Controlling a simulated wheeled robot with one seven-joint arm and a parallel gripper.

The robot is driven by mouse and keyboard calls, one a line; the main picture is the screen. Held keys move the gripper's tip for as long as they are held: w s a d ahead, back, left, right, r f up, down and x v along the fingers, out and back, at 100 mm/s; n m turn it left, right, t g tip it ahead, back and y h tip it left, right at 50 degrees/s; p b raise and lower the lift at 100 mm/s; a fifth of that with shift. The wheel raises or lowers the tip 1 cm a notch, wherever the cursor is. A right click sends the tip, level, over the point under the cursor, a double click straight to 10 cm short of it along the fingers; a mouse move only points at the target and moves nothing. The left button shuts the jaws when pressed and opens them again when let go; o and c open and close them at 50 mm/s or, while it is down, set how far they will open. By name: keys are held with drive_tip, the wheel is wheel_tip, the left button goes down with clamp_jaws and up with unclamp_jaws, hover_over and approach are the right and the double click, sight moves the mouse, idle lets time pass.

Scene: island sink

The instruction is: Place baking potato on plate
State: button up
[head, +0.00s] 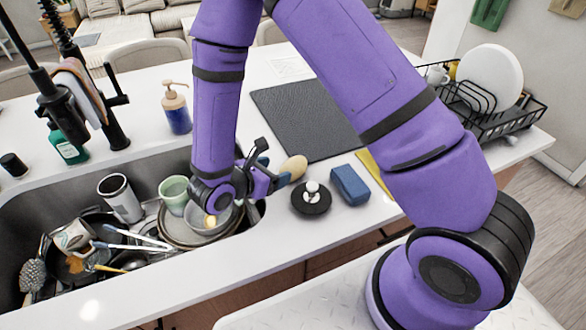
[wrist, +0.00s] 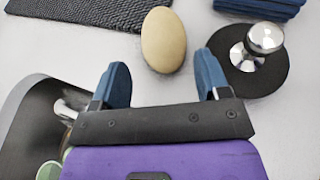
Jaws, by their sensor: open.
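The baking potato (wrist: 164,40) is a tan oval lying on the white counter just beyond my fingertips in the wrist view. It also shows in the head view (head: 294,166), partly hidden by my gripper. My gripper (wrist: 160,82) is open and empty, with its two blue fingers spread to either side of the potato's near end. In the head view my gripper (head: 268,178) is over the counter at the right edge of the sink. A white plate (head: 490,76) stands upright in the dish rack. Other plates (head: 170,236) lie stacked in the sink.
A black disc with a knob (head: 311,198) and a blue sponge (head: 350,185) sit right of the potato. A dark mat (head: 308,115) lies behind it. The sink (head: 75,200) is full of dishes. The black dish rack (head: 505,122) stands at right. A soap bottle (head: 176,110) stands behind the sink.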

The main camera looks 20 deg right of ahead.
sight(286, 169)
drive_tip(key=shift+f+x, duration=0.2)
drive_tip(key=shift+x, duration=1.4)
drive_tip(key=shift+f+x, duration=0.2)
drive_tip(key=shift+x, duration=1.35)
drive_tip(key=shift+s+a, duration=0.15)
drive_tip(key=shift+c, duration=0.4)
drive_tip(key=c, duration=0.7)
drive_tip(key=shift+r, duration=0.15)
